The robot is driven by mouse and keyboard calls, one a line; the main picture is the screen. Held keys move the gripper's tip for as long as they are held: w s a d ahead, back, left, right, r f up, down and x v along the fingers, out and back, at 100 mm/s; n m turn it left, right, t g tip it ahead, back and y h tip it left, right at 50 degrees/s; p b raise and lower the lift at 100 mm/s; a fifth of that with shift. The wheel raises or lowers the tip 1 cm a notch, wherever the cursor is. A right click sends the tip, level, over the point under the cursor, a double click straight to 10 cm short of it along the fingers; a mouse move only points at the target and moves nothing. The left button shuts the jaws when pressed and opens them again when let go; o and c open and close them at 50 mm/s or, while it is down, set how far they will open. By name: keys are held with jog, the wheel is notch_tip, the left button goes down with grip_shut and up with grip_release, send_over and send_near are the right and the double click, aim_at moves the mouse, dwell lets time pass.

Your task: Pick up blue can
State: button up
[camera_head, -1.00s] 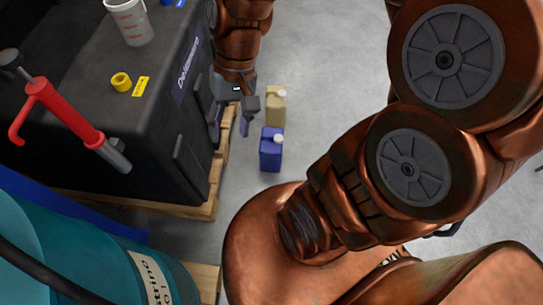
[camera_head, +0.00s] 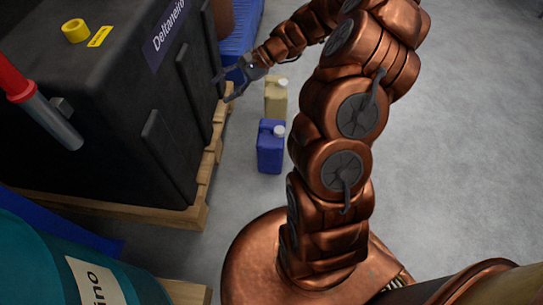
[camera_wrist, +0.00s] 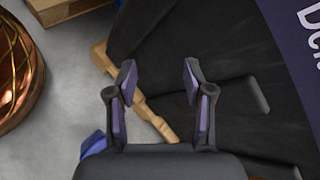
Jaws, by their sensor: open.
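The blue can (camera_head: 270,148), a jerrycan with a white cap, stands upright on the grey floor beside a pallet in the head view. A blue piece at the lower left of the wrist view (camera_wrist: 93,145) looks like part of it, mostly hidden behind my gripper. My gripper (camera_head: 228,86) is open and empty, above and beyond the can, beside the black tank. In the wrist view my gripper (camera_wrist: 157,75) has its two fingers spread, with the tank and the pallet edge behind them.
A beige can (camera_head: 276,97) stands just behind the blue one. The black tank (camera_head: 120,100) on a wooden pallet (camera_head: 205,175) borders them on the left. A teal drum (camera_head: 40,260) is at lower left. Open floor (camera_head: 450,130) lies to the right.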

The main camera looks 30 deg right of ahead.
jog(key=w+d+f+m+t+b, duration=0.1)
jog(key=d+f+m+t+b, duration=0.2)
jog(key=d+f, duration=0.5)
jog(key=w+d+f+m+t+b, duration=0.1)
jog(key=w+d+f+m+b, duration=0.25)
jog(key=f, duration=0.75)
jog(key=m+t+h+b, duration=0.3)
jog(key=m+b, duration=0.2)
jog(key=b, duration=0.3)
send_near(274, 128)
jog(key=x, duration=0.4)
jog(key=shift+w+d+f, duration=0.1)
jog(key=shift+w, duration=0.05)
jog(key=b+x, duration=0.3)
jog(key=x, duration=0.4)
jog(key=shift+a, duration=0.2)
grip_shut()
